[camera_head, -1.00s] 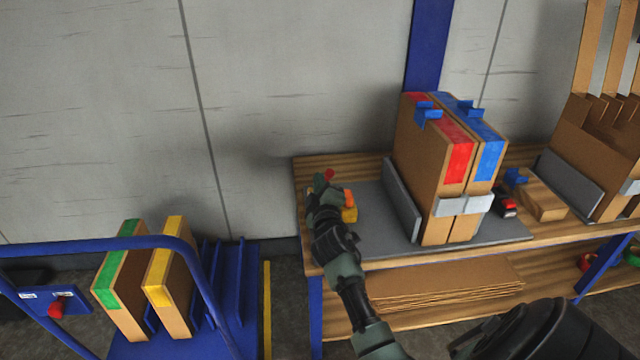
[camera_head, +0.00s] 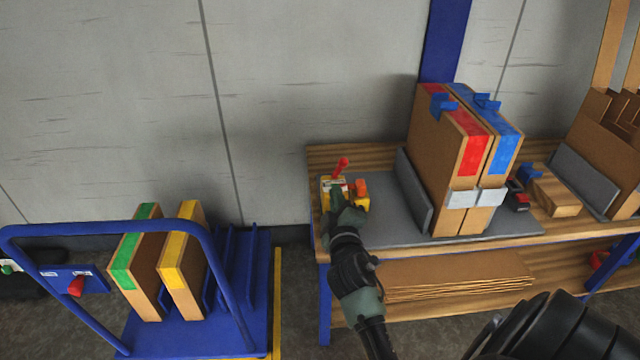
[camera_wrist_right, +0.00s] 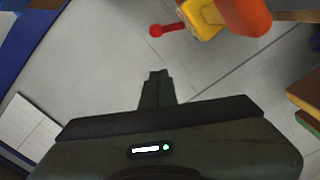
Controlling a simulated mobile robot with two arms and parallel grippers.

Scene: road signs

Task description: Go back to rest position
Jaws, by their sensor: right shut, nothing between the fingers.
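My right gripper (camera_head: 340,197) is over the left end of the wooden workbench (camera_head: 315,158), in front of a small yellow box (camera_head: 326,192) with a red-tipped lever (camera_head: 341,164). In the right wrist view, the fingers (camera_wrist_right: 157,80) are together with nothing between them. The red knob (camera_wrist_right: 156,31) and a yellow and orange part (camera_wrist_right: 215,15) show beyond the fingertips, apart from them. My left gripper is not in view.
Two cardboard boxes, with red tape (camera_head: 474,155) and blue tape (camera_head: 506,152), stand on the bench's grey mat (camera_head: 385,230). A blue cart (camera_head: 190,335) at left holds boxes with green (camera_head: 124,262) and yellow tape (camera_head: 173,250). A floor gap separates cart and bench.

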